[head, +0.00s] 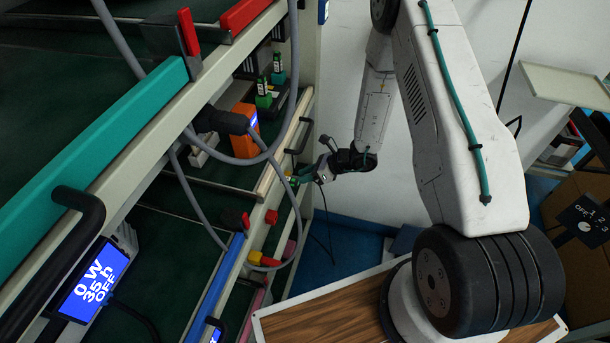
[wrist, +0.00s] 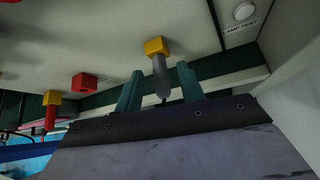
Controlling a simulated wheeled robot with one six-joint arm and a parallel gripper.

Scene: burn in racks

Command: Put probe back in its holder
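In the wrist view the two teal fingers of my gripper (wrist: 160,86) stand apart. A grey rod-shaped piece (wrist: 161,75), which looks like the probe, is between them, with a visible gap on each side. Its upper end meets a yellow block (wrist: 156,46) on the pale rack face; I cannot tell whether this block is the holder. In the head view my gripper (head: 306,176) is at the rack's front rail, and the probe is too small to make out there.
A red block (wrist: 84,82) and a red piece with a yellow top (wrist: 50,112) are left of the fingers. A lamp test button (wrist: 244,11) is at upper right. In the head view, grey cables (head: 180,165) loop before the rack (head: 150,130), and an orange box (head: 246,128) sits inside.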

